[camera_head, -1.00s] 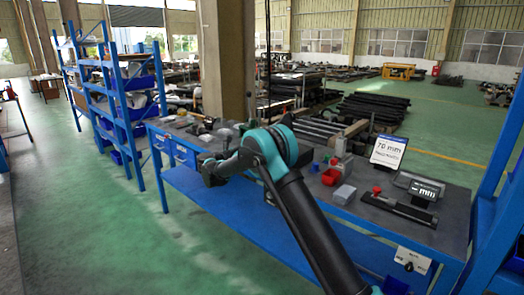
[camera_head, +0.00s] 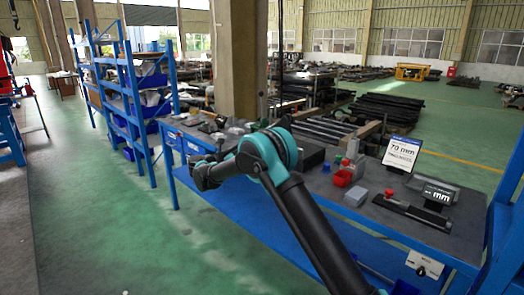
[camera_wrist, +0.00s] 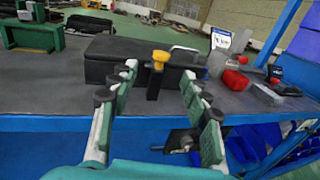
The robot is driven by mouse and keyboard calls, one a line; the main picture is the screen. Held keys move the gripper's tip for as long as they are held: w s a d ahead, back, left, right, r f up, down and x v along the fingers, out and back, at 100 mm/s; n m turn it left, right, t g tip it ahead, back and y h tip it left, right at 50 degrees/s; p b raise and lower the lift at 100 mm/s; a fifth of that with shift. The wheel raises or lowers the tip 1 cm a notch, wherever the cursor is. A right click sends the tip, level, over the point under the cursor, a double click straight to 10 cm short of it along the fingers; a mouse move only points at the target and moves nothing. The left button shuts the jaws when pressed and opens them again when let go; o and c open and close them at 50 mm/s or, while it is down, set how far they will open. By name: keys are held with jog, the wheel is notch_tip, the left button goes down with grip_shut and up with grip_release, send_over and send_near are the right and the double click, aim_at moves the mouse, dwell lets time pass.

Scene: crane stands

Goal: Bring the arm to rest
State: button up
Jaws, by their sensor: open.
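My arm stretches from the bottom of the head view up to a teal joint and bends left. My gripper (camera_head: 205,176) shows small and dark at its end, in front of the workbench (camera_head: 330,197). In the wrist view my gripper (camera_wrist: 159,72) is open, its two teal and white fingers apart with nothing held. Beyond the fingertips, a black box (camera_wrist: 100,62) and a yellow knob (camera_wrist: 160,57) on a dark post stand at the bench. I cannot tell the exact gap from the fingers to the bench edge.
On the bench are a red bin (camera_head: 343,178), a grey block (camera_head: 355,196), a "70 mm" sign (camera_head: 402,152) and a small "mm" display (camera_head: 438,193). A blue shelf rack (camera_head: 125,95) stands left. Green floor (camera_head: 110,240) is clear at the left front. A pillar (camera_head: 234,60) rises behind the bench.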

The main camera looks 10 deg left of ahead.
jog(key=w+d+r+n+t+y, duration=0.35)
jog(key=r+n, duration=0.25)
jog(key=r, duration=0.2)
jog(key=w+d+r+n+t+y, duration=0.2)
jog(key=w+d+r+n+t, duration=0.1)
jog(key=d+r+n+t, duration=0.25)
jog(key=s+d+r+n+y, duration=0.3)
jog(key=r+n+y, duration=0.2)
jog(key=n+y, duration=0.75)
jog(key=s+d+f+n+g+h, duration=0.1)
jog(key=s+d+f+n+g, duration=0.4)
jog(key=s, duration=1)
jog(key=s+d+f+n+g+h, duration=0.1)
jog(key=s+d+f+n+g, duration=0.5)
jog(key=s+f, duration=1)
jog(key=s+d+f+n+g+h, duration=0.2)
jog(key=s+d+f+n+g, duration=0.3)
jog(key=s+d+f+n, duration=0.6)
jog(key=s+d+f, duration=0.2)
jog(key=s+d, duration=0.2)
jog(key=shift+s+d, duration=0.2)
jog(key=shift+d, duration=0.1)
jog(key=shift+f, duration=0.1)
